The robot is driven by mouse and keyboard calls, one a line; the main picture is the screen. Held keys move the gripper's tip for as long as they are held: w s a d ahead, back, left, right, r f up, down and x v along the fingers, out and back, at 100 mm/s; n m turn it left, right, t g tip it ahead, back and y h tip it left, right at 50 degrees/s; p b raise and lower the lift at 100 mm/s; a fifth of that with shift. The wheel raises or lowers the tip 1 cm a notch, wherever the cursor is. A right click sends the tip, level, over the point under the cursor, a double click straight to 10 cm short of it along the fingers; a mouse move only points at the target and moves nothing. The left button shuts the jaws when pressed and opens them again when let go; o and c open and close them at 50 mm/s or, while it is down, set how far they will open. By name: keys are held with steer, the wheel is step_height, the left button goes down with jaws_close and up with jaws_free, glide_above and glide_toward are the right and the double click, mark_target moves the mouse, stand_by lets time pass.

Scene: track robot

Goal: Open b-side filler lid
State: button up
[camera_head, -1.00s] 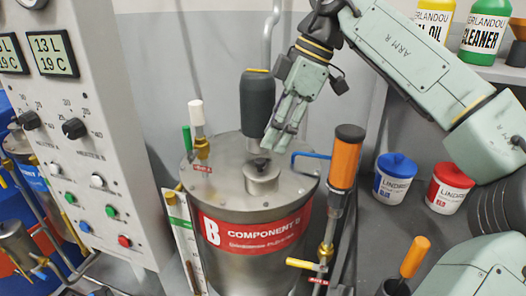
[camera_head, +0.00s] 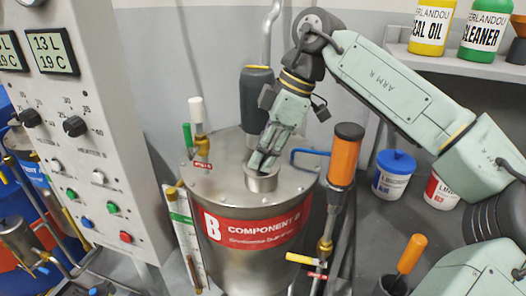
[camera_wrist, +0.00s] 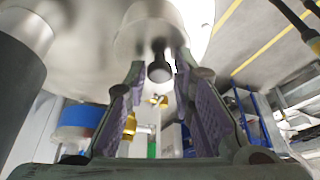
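The B-side tank (camera_head: 215,265) with its red "COMPONENT B" label stands in the middle of the head view. On its metal top is the short round filler neck with its lid (camera_head: 261,184). In the wrist view the lid (camera_wrist: 150,33) appears as a pale metal cylinder with a black knob (camera_wrist: 160,68). My gripper (camera_head: 262,167) points down over the lid, its fingertips at the lid's top. In the wrist view the gripper (camera_wrist: 160,66) is open, one finger on each side of the knob, with gaps visible. In the head view my fingers hide the knob.
A dark cylinder (camera_head: 256,92) stands behind the lid. A white-capped valve (camera_head: 197,112) is on the left. The control panel (camera_head: 85,140) rises at far left.

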jaws_close()
stand_by(0.3)
